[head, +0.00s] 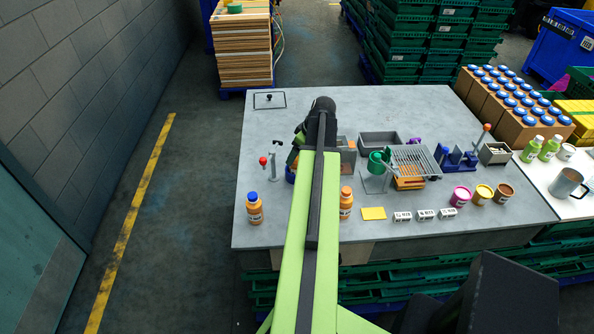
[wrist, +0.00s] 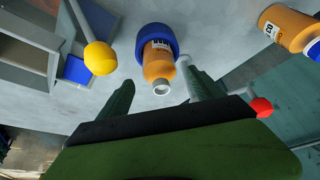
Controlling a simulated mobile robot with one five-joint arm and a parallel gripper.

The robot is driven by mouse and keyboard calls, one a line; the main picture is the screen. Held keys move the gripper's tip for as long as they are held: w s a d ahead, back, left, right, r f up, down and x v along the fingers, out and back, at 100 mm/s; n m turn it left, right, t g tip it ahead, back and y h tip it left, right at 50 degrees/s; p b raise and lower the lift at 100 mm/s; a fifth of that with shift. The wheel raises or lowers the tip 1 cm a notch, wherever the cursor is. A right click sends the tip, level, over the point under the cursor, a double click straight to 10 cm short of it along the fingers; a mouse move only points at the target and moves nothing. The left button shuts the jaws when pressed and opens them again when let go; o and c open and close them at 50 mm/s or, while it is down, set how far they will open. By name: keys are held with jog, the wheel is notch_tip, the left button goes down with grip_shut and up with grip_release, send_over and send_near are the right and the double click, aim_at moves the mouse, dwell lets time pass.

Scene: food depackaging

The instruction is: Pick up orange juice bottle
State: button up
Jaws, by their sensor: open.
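An orange bottle (wrist: 158,62) with a bare pale neck stands in a round blue holder (wrist: 148,33) in the wrist view. My gripper (wrist: 160,83) is open, its dark green fingers spread to either side below the bottle's neck; I cannot tell whether they touch it. In the head view the blue-capped bottle (head: 254,211) stands upright at the table's left front. Another orange bottle (head: 346,206) with an orange cap stands right of my arm. My gripper is mostly hidden by my arm there.
A red-knobbed post (wrist: 262,107) is close to my gripper's right finger. A yellow knob (wrist: 101,58) and grey bin are at left. On the table (head: 420,110) are a wire rack (head: 412,160), a yellow square (head: 374,213) and several jars.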

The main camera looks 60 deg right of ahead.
jog(key=b+x, duration=0.4)
jog(key=x, duration=0.1)
jog(key=shift+w+f, duration=0.1)
jog(key=shift+r, duration=0.2)
grip_shut()
